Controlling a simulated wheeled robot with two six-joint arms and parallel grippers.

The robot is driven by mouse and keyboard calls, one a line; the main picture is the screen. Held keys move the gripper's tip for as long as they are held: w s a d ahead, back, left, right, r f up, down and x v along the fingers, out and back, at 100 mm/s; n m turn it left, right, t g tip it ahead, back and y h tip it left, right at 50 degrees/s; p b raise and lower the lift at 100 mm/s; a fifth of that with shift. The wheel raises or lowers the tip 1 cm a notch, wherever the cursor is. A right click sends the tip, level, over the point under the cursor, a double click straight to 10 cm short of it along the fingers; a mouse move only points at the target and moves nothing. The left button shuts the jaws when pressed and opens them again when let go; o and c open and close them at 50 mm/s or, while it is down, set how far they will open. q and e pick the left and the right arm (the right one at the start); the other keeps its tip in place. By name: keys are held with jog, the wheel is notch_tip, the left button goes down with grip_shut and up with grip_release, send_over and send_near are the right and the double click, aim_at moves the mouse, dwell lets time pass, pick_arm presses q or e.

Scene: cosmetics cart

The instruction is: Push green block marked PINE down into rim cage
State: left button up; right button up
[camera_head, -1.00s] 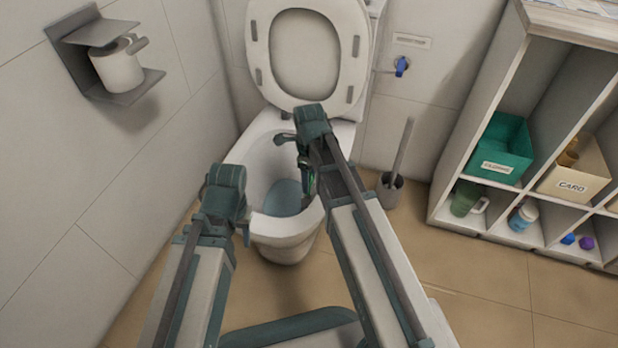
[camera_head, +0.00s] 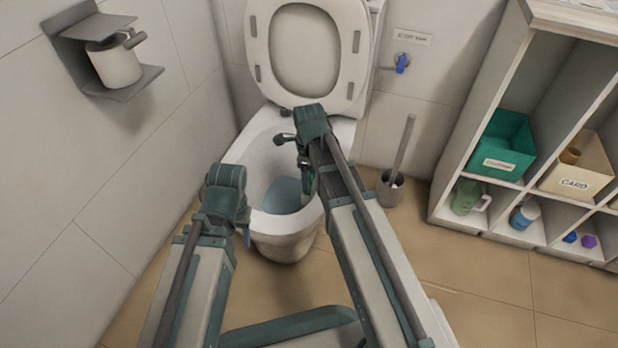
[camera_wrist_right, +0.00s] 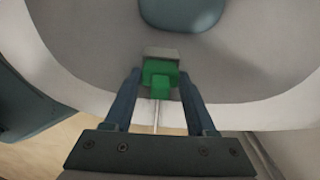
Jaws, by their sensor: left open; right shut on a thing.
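In the right wrist view, the green block (camera_wrist_right: 160,70) sits between the fingertips of my right gripper (camera_wrist_right: 159,76), which is shut on it over the toilet rim. A grey flat piece (camera_wrist_right: 161,53) lies against its far side, and a thin metal rod (camera_wrist_right: 155,116) runs from it across the rim. I cannot tell whether these belong to the rim cage, and no PINE marking is readable. In the head view, my right arm mostly hides the right gripper (camera_head: 306,178) at the bowl's right side. My left gripper (camera_head: 245,234) is open, mostly hidden, by the bowl's left rim.
The toilet bowl (camera_head: 252,165) has its lid and seat (camera_head: 257,50) raised. A brush in a holder (camera_head: 391,188) stands right of it. A shelf (camera_head: 436,205) with bins is further right, a paper holder (camera_head: 70,40) on the left wall.

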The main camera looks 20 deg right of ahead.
jog(key=shift+f+b, duration=1.05)
jog(key=shift+f, duration=0.15)
jog(key=o, duration=1.4)
jog(key=shift+r, duration=0.1)
notch_tip(320, 180, up, 14)
jog(key=p, duration=1.4)
